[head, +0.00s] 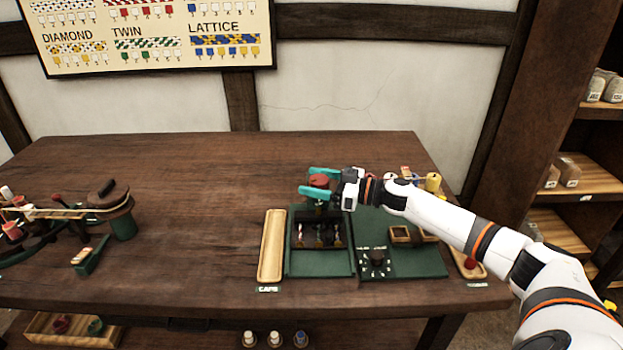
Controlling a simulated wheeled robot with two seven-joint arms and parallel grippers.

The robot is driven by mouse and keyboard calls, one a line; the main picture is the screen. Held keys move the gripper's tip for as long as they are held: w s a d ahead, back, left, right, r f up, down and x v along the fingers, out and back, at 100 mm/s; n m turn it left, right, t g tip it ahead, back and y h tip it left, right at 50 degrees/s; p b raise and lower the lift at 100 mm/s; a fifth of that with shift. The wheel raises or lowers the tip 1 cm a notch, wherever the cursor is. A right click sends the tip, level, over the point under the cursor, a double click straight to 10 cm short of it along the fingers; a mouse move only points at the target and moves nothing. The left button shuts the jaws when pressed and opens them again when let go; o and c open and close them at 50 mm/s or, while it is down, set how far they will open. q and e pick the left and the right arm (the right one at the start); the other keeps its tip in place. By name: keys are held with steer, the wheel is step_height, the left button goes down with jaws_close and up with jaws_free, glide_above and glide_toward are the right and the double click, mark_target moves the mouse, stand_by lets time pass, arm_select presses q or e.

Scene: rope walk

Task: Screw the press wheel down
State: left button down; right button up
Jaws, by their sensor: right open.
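The press wheel (319,181) is a dark red round knob on top of the green press (320,264), right of the table's middle. My right gripper (312,182) comes in from the right with its two teal fingers apart, one on the far side and one on the near side of the wheel. I cannot tell whether either finger touches it. The near finger and the hand hide part of the wheel and its stem. Small dark and pale parts sit inside the press frame. My left gripper is not in view.
A pale wooden tray (271,246) lies left of the press. A green panel (405,262) with a dark dial (376,257) stands right of it under my arm. A braiding device (110,200) stands at the far left. The table (205,215) between is clear.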

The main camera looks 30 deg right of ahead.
steer(key=shift+w+a, duration=0.35)
steer(key=shift+w, duration=0.1)
